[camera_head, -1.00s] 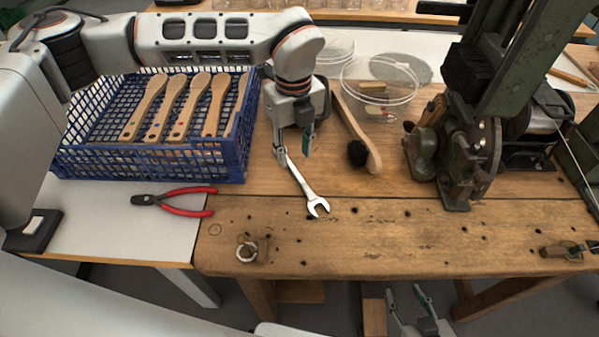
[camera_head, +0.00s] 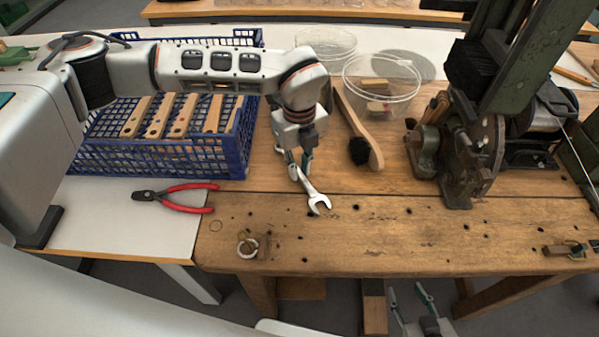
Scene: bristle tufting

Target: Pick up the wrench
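The silver wrench (camera_head: 317,201) lies on the wooden workbench, its open jaw toward the front. Its rear part is hidden under my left gripper. My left gripper (camera_head: 300,170) points down over the handle, with a finger on either side of it. I cannot tell whether the fingers touch the wrench. My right gripper (camera_head: 411,297) is low at the bottom of the view, in front of the bench. Its fingers are apart and nothing shows between them.
A blue crate (camera_head: 160,160) with several wooden brush handles stands at left. Red-handled pliers (camera_head: 185,209) lie in front of it. A brush (camera_head: 360,150), a clear tub (camera_head: 382,100) and a dark green machine (camera_head: 465,150) are to the right. The bench front is mostly clear.

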